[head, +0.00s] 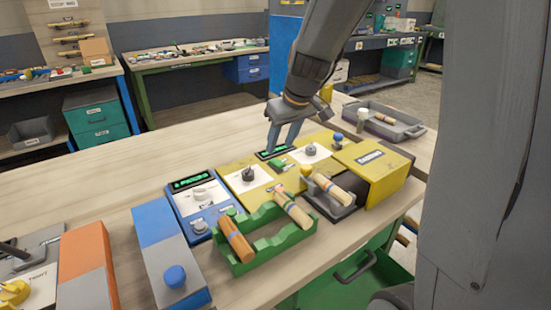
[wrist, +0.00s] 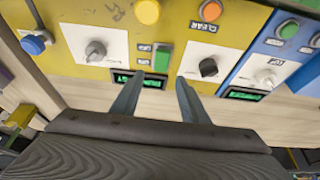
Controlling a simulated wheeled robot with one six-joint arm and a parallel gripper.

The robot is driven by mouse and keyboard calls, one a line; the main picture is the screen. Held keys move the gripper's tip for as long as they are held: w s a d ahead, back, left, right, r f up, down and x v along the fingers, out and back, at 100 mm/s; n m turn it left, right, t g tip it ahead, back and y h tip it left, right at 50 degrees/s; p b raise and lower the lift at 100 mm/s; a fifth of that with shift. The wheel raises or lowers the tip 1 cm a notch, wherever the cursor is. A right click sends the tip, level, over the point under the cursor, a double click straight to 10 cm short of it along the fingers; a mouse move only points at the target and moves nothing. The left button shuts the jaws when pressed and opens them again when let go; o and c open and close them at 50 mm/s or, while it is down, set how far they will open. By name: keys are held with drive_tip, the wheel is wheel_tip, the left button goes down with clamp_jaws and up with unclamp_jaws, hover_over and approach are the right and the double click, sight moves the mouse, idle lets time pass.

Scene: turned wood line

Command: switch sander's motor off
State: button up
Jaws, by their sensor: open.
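The yellow machine (head: 369,152), with a label too small to read surely, has a yellow control panel facing me. In the wrist view the panel carries a green rocker-like switch (wrist: 162,58), a grey knob (wrist: 95,49) on a white plate at left and a black knob (wrist: 208,67) on a white plate at right. Dark displays with green text (wrist: 140,79) sit by the panel edge. My gripper (head: 281,147) is open and empty, pointing down over the panel. In the wrist view its fingertips (wrist: 159,80) are just short of the green switch, one either side. Contact cannot be told.
A blue panel (head: 198,200) stands left of the yellow one. A green rack (head: 262,247) with turned wooden pieces is in front. A grey tray (head: 388,122) lies behind right.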

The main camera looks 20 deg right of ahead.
sight(275, 160)
drive_tip(key=shift+x, duration=3)
clamp_jaws()
drive_tip(key=shift+f+b, duration=0.15)
drive_tip(key=shift+b, duration=1.1)
drive_tip(key=t+b, duration=0.1)
drive_tip(key=b, duration=0.5)
drive_tip(key=t+b, duration=0.1)
drive_tip(key=b, duration=0.5)
drive_tip(key=t+y+b, duration=0.1)
drive_tip(key=b, duration=0.5)
drive_tip(key=shift+s+d+t, duration=0.25)
drive_tip(key=shift+s+t, duration=0.15)
drive_tip(key=shift+r+b, duration=0.25)
drive_tip(key=shift+b, duration=0.15)
